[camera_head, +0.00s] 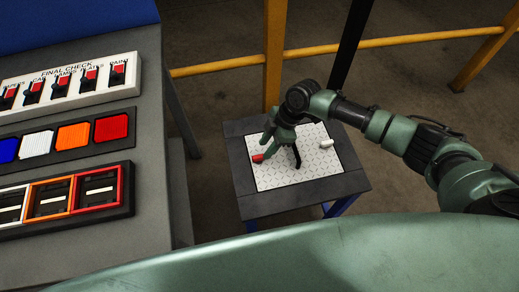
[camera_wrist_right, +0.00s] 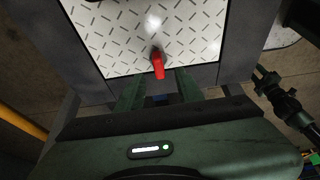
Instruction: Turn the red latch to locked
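The red latch (camera_head: 257,158) is a small red handle near the left edge of the white patterned plate (camera_head: 318,165) in the head view. In the right wrist view, the red latch (camera_wrist_right: 158,67) points down the picture from a dark pivot. My right gripper (camera_head: 271,144) is above the plate beside the latch. In the right wrist view, its two green fingers (camera_wrist_right: 160,88) are apart and empty, with the latch tip close to the gap between them. Contact cannot be told. A dark gripper-like part (camera_wrist_right: 266,80), possibly my left gripper, shows dimly at the right of the wrist view.
The plate lies on a dark-topped table (camera_head: 242,206) with blue legs. A white handle (camera_head: 327,144) is on the plate's right side. A grey console (camera_head: 152,110) with switches and coloured buttons stands at left. Yellow railings (camera_head: 272,60) are behind the table.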

